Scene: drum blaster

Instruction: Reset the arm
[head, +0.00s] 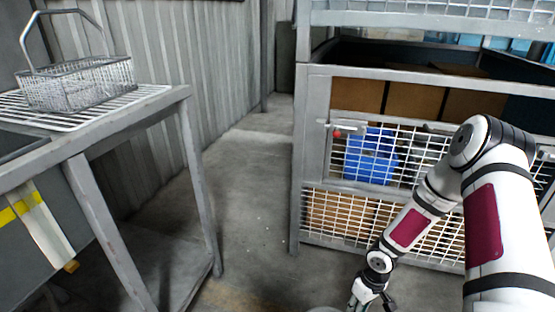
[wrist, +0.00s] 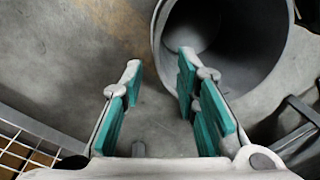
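My arm (head: 497,215) reaches down from the right side of the head view, in front of a mesh-sided rack. My gripper (head: 368,300) hangs low at the bottom edge of that view, partly cut off. A grey round open container (wrist: 225,40) lies below and beyond the right finger. I cannot tell whether the finger touches its rim. The container seems empty.
A wire basket (head: 78,84) stands on a slatted metal table (head: 150,100) at left. The mesh rack (head: 313,150) holds a blue crate (head: 370,158) and cardboard boxes (head: 400,103). Bare concrete floor (head: 245,185) lies between table and rack. Mesh also shows at lower left in the wrist view (wrist: 25,150).

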